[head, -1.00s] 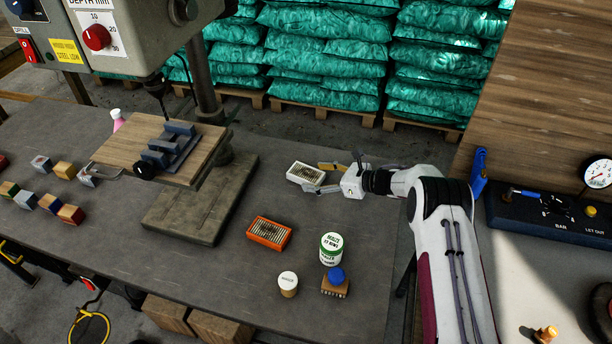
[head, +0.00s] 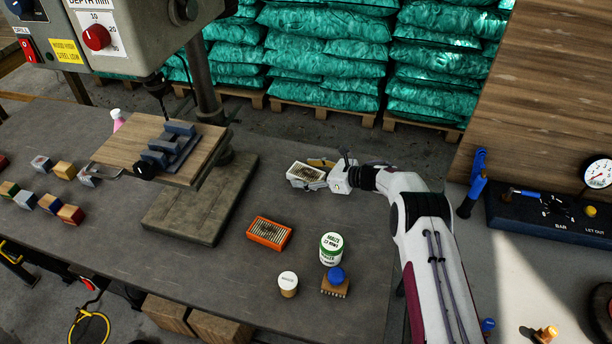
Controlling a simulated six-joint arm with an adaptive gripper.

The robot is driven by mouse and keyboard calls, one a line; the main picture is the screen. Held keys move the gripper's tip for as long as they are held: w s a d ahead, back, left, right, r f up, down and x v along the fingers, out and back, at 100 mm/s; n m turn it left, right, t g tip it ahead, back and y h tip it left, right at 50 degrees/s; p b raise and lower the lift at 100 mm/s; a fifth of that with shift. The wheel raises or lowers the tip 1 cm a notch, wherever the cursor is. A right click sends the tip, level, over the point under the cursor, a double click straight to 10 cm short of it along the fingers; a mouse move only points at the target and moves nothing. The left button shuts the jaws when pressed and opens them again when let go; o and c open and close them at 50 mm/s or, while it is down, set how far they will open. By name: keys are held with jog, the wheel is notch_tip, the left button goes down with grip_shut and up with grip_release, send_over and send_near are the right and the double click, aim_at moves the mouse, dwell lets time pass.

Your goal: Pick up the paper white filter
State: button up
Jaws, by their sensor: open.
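The white paper filter (head: 303,170) is a small white-framed rectangle with a pleated face, lying on the grey bench (head: 330,205) right of the drill press. My gripper (head: 316,174) comes in from the right at bench height. Its fingers are open, one at the far side and one at the near side of the filter's right part. I cannot tell whether the fingers touch the frame. An orange-framed filter (head: 269,233) with a similar pleated face lies nearer, below it in the picture.
The drill press base (head: 200,205) stands left of the white filter. Nearer are a white tub with green label (head: 331,249), a small white-lidded jar (head: 288,284) and a blue-knobbed brush (head: 335,284). Several small blocks (head: 64,170) lie far left. The pressure gauge panel (head: 550,212) is right.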

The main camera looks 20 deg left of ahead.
jog(key=shift+a+f, duration=0.1)
jog(key=shift+a, duration=0.25)
dwell(0.3)
jog(key=c, duration=1.2)
